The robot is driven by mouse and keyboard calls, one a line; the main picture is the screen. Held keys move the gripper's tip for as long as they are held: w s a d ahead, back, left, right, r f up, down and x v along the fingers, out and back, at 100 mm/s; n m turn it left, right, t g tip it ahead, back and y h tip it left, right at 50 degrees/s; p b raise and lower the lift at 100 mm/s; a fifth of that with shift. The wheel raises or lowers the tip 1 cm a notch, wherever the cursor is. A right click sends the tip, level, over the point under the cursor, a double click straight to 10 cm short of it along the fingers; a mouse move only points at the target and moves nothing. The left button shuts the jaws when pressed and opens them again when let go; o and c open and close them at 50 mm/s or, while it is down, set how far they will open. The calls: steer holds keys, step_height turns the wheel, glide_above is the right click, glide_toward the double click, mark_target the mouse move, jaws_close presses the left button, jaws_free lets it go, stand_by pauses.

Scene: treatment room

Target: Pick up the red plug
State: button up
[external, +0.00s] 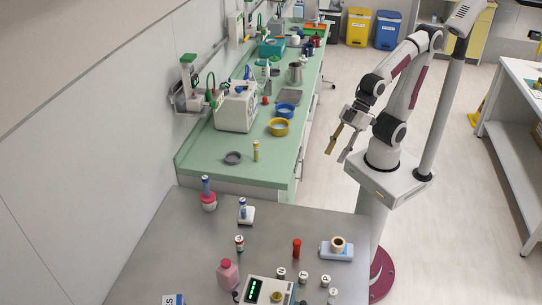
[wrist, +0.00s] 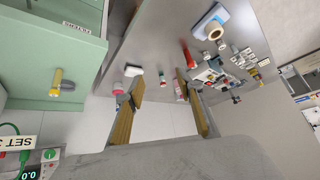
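A small red cylinder, which looks like the red plug (external: 297,248), stands on the grey table (external: 180,261) in the external view. In the wrist view the red plug (wrist: 189,58) shows beyond the fingertips, near the right finger. My gripper (external: 338,150) hangs in the air off the right side of the green counter, well apart from the plug and behind the grey table. In the wrist view my gripper (wrist: 161,88) has its two fingers spread, with nothing held between them.
Near the plug are a white-and-blue block with a tan ring (external: 337,247), several small white-topped vials, a scale (external: 266,291) and a pink bottle (external: 228,274). The green counter (external: 210,172) carries a yellow-topped tube (external: 256,151) and bowls. Bare table surrounds the plug closely.

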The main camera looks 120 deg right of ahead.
steer(key=w+a+f+t, duration=0.1)
steer(key=w+a+f, duration=0.15)
steer(key=w, duration=0.25)
steer(key=w+a+f+t+y, duration=0.1)
steer(key=w+a+f, duration=0.1)
steer(key=w+f, duration=0.15)
steer(key=w+a+f, duration=0.2)
steer(key=w, duration=0.3)
steer(key=n+t, duration=0.1)
steer(key=t, duration=0.2)
glide_toward(297, 247)
steer(key=shift+w+d+f, duration=0.2)
steer(key=shift+d+f, duration=0.2)
steer(key=shift+f, duration=0.2)
steer(key=shift+w+d+f, duration=0.15)
steer(key=shift+d+f, duration=0.2)
steer(key=shift+f, duration=0.25)
steer(key=shift+a+f+t, duration=0.3)
steer(key=shift+f+t, duration=0.3)
steer(key=shift+f, duration=0.15)
steer(key=shift+x, duration=1.3)
steer(key=shift+x, duration=2.6)
